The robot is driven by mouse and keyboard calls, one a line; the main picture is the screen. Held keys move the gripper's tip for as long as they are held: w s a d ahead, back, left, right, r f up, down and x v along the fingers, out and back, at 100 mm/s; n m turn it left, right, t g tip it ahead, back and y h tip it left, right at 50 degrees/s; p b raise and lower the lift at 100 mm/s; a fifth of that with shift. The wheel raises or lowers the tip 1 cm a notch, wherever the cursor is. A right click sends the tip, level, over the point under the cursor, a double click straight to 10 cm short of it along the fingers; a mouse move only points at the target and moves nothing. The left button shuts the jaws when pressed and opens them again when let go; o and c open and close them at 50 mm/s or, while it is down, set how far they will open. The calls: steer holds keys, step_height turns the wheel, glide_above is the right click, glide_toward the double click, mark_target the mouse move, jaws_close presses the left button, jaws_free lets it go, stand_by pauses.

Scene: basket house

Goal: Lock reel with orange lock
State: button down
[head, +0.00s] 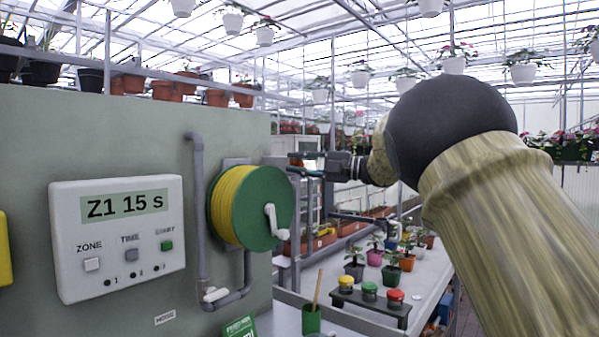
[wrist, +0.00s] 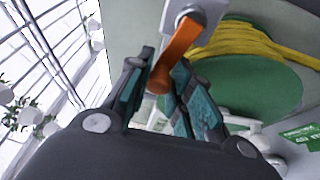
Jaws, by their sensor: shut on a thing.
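The hose reel (head: 262,195) is mounted on the grey-green panel in the head view, with a green disc, yellow hose wound on it and a white crank. It also shows in the wrist view (wrist: 245,85), behind my fingers. The orange lock (wrist: 180,42) is a lever hanging from a light grey mount beside the reel in the wrist view. My gripper (wrist: 163,85) is shut on its lower part, a finger on each side. In the head view my gripper (head: 296,164) reaches in from the right, beside the reel's upper right edge. I cannot make out the orange lock there.
A white control box (head: 118,235) reading "Z1 15 s" and a grey pipe (head: 199,200) are on the panel left of the reel.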

steer(key=shift+f+n+h+b, duration=0.45)
steer(key=shift+n+b, duration=0.5)
steer(key=shift+n, duration=0.15)
steer(key=c, duration=1.3)
jaws_free()
steer(key=shift+f, duration=0.1)
steer(key=v, duration=1.2)
steer(key=shift+w, duration=0.1)
